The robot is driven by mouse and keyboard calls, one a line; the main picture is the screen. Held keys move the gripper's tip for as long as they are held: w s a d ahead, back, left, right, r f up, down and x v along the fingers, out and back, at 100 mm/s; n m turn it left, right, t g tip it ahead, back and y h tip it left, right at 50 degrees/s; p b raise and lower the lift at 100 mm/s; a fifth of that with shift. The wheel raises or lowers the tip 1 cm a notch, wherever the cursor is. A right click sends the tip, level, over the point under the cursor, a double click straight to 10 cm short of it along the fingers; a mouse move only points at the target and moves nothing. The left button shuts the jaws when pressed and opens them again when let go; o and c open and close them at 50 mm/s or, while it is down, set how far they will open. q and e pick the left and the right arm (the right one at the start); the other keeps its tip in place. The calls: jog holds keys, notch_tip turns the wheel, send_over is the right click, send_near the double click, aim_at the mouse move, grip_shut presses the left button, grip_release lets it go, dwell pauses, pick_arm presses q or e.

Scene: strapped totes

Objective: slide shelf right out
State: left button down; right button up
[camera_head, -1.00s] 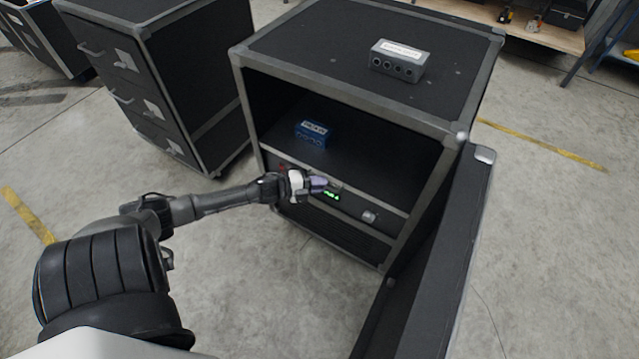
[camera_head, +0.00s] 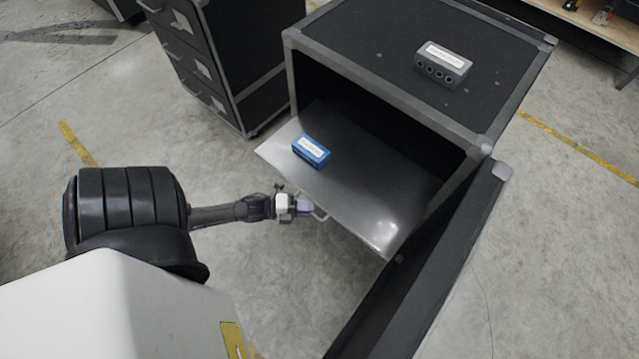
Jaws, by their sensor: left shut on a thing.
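The shelf (camera_head: 385,190) is a grey metal plate that sticks out of the front of a black case (camera_head: 400,88) with grey edges. A blue box (camera_head: 311,151) with a white label sits on the shelf towards its left side. My left gripper (camera_head: 306,207) is at the shelf's front edge, shut on the light handle (camera_head: 319,214) there. The fingertips are small and partly hidden. The front below the shelf is covered by the shelf. My right gripper is not in view.
A grey box with round sockets (camera_head: 443,65) stands on top of the case. The case's open door (camera_head: 430,270) stands out at the right, close to the shelf's right corner. A black drawer cabinet (camera_head: 235,60) stands at the left. Floor in front is clear.

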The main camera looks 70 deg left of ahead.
pick_arm(q)
jog(key=s, duration=0.1)
jog(key=s+d, duration=0.1)
jog(key=s+d+p, duration=0.1)
jog(key=s, duration=0.1)
jog(key=shift+s+r, duration=0.1)
dwell(0.3)
jog(key=c, duration=1.6)
grip_release()
jog(key=shift+c, duration=0.2)
jog(key=o, duration=0.4)
jog(key=shift+s+d, duration=0.1)
jog(key=shift+s, duration=0.15)
jog(key=shift+o, duration=0.2)
jog(key=shift+w, duration=0.15)
